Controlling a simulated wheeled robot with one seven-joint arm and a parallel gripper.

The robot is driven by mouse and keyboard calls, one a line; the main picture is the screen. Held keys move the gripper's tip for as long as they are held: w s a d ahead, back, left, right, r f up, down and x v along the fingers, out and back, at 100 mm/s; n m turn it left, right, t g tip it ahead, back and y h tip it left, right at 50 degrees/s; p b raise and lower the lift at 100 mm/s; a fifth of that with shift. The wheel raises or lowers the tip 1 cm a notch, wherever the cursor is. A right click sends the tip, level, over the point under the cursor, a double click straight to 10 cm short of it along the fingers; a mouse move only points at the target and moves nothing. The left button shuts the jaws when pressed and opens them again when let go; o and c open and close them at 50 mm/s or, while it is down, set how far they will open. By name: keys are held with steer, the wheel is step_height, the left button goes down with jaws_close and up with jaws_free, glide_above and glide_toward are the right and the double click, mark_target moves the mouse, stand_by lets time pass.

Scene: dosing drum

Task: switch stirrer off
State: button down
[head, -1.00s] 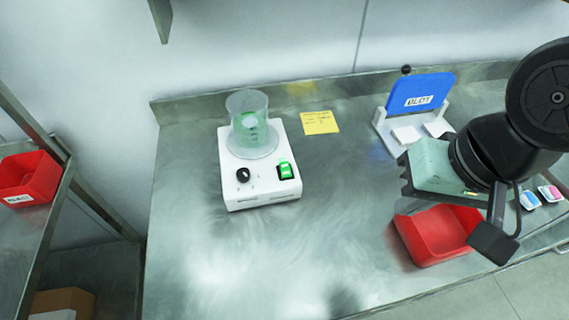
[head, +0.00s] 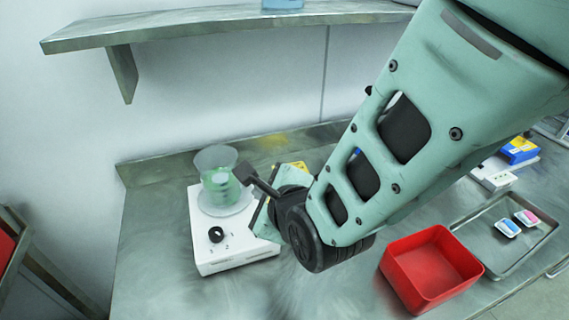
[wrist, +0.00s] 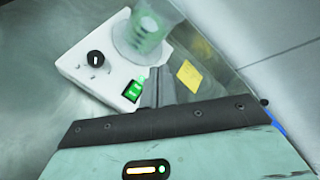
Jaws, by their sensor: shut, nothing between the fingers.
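The stirrer (head: 232,258) is a white box on the metal bench, with a black knob (head: 216,235) on its front part. A clear beaker (head: 215,165) with green markings or contents stands on it. In the wrist view, the stirrer (wrist: 75,68) shows a green lit rocker switch (wrist: 132,91) near its corner. In the head view my gripper hides the switch. My gripper (wrist: 155,78) is shut and empty, its fingertips just beside the switch in the wrist view. I cannot tell whether they touch it.
A yellow note (wrist: 188,76) lies behind the stirrer. A red bin (head: 430,268) stands right of it, near a metal tray (head: 498,262) with small packs. A wall shelf (head: 190,27) hangs above.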

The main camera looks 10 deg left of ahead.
steer(key=shift+f, duration=0.1)
steer(key=f+b, duration=0.1)
steer(key=f, duration=0.1)
steer(key=w+f+b, duration=0.1)
steer(key=f+b, duration=0.1)
steer(key=f, duration=0.1)
steer(key=a+f+b, duration=0.1)
steer(key=f+b, duration=0.1)
steer(key=shift+w+f, duration=0.2)
steer(key=shift+w, duration=0.1)
steer(key=shift+w+a+f+b, duration=0.1)
steer(key=shift+w+f+b, duration=0.1)
steer(key=shift+f+b, duration=0.3)
stand_by(1.6)
steer(key=shift+f+b, duration=0.4)
steer(key=shift+b, duration=0.3)
steer(key=shift+w+a+f+b, duration=0.1)
steer(key=shift+w+f+b, duration=0.05)
steer(key=shift+f+b, duration=0.3)
stand_by(0.4)
steer(key=shift+r, duration=0.2)
steer(key=shift+s+r+p, duration=0.2)
steer(key=shift+r+p, duration=0.1)
steer(key=shift+r, duration=0.4)
